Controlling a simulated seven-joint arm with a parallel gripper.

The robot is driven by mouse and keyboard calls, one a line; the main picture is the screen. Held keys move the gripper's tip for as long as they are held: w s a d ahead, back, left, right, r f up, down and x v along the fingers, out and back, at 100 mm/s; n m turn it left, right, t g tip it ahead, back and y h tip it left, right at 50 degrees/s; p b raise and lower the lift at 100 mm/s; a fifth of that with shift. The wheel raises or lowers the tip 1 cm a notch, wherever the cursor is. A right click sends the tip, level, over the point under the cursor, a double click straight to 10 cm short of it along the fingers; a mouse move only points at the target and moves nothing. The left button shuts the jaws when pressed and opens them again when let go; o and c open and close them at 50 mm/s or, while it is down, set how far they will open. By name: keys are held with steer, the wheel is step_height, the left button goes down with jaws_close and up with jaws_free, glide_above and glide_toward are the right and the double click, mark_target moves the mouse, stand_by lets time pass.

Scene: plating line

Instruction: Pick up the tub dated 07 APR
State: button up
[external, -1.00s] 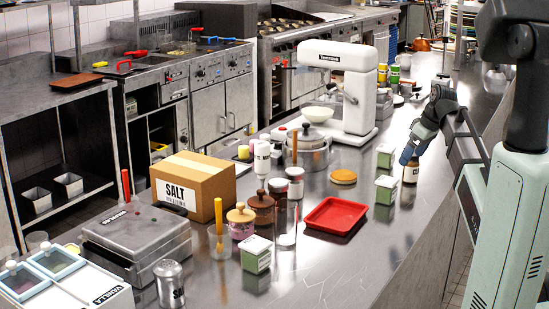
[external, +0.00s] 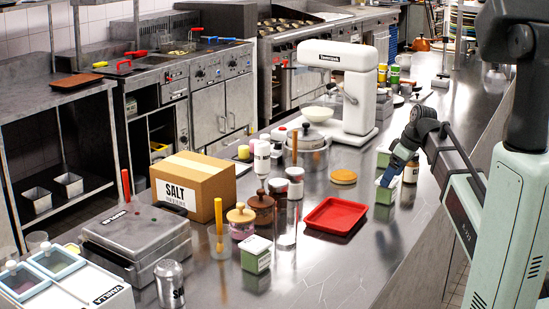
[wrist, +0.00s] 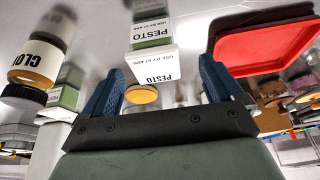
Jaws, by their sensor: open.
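A green tub with a white lid (external: 386,192) stands on the counter right of the red tray. In the wrist view this tub (wrist: 152,62) is labelled PESTO, with a small date line that seems to read 07 APR. My gripper (external: 389,178) is just above it, partly covering it in the external view. In the wrist view my gripper (wrist: 162,88) has its fingers apart, with the tub's lid end between them and nothing clamped.
A jar (external: 411,172) with a CLO... label (wrist: 35,60) stands close beside my gripper. The red tray (external: 335,230) lies to the left of the tub. An orange round lid (external: 343,177) lies behind the tray. The counter in front of the tub is clear.

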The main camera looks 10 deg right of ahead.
mark_target(386, 191)
steer(key=shift+x, duration=2.65)
steer(key=shift+w+d, duration=0.2)
steer(key=shift+d, duration=0.05)
steer(key=c, duration=1.2)
